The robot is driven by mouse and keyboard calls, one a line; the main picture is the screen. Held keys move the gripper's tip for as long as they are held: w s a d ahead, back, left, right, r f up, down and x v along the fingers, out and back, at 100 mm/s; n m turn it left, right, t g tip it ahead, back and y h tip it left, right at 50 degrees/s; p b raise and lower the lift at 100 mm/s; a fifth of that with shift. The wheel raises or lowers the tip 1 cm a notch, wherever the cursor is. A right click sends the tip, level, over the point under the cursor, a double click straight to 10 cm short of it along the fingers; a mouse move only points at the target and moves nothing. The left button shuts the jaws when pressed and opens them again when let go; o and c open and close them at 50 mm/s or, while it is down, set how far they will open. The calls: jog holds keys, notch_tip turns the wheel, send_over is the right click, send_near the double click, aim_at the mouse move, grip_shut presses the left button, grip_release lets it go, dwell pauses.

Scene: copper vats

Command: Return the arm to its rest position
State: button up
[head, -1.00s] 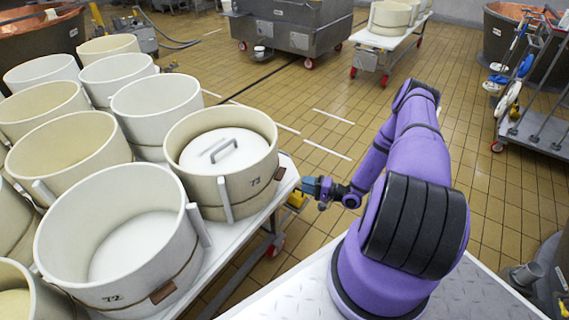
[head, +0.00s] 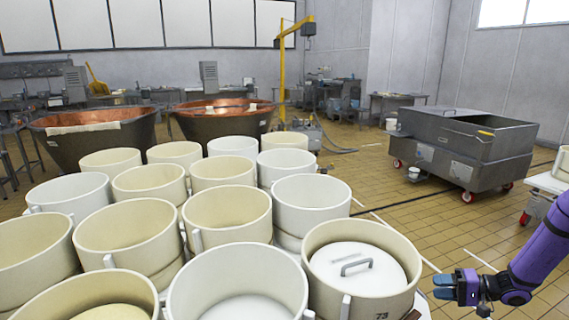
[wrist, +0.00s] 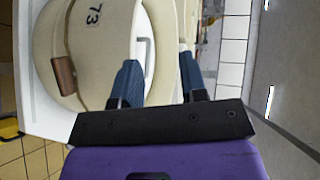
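My purple arm (head: 541,262) comes in from the right edge of the head view. My gripper (head: 445,286) is at its end, just right of the cream tub marked 73 (head: 322,247). In the wrist view my gripper (wrist: 157,75) has its two blue fingers apart, with a gap between them and nothing held. The tub marked 73 (wrist: 72,45) lies beyond the fingers there. I cannot tell from these views how far the fingertips are from its wall. The rest of my arm is outside the head view.
Several cream and white tubs (head: 228,214) crowd the left and front. A white lid with a grey handle (head: 357,268) sits inside tub 73. A grey wheeled tank (head: 462,150) stands at back right, copper vats (head: 222,121) at back left. Tiled floor (head: 400,215) is open between.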

jog(key=s+a+r+n+g+h, duration=0.1)
jog(key=s+a+r+g+h, duration=0.2)
jog(key=r, duration=0.6)
jog(key=s+a+r+n+g+h, duration=0.1)
jog(key=s+a+r+n+h, duration=0.15)
jog(key=a+r, duration=0.45)
jog(key=s+a+r+n+g+h, duration=0.1)
jog(key=s+a+r+g+h, duration=0.15)
jog(key=r, duration=0.85)
jog(key=s+a+r+t+h, duration=0.1)
jog(key=s+r+t+h, duration=0.2)
jog(key=s+r, duration=0.4)
jog(key=s+a+r+t+h, duration=0.2)
jog(key=s+r, duration=0.5)
jog(key=s, duration=0.6)
jog(key=shift+s+a+t+h, duration=0.3)
jog(key=shift+t+h, duration=0.2)
jog(key=shift+t, duration=0.15)
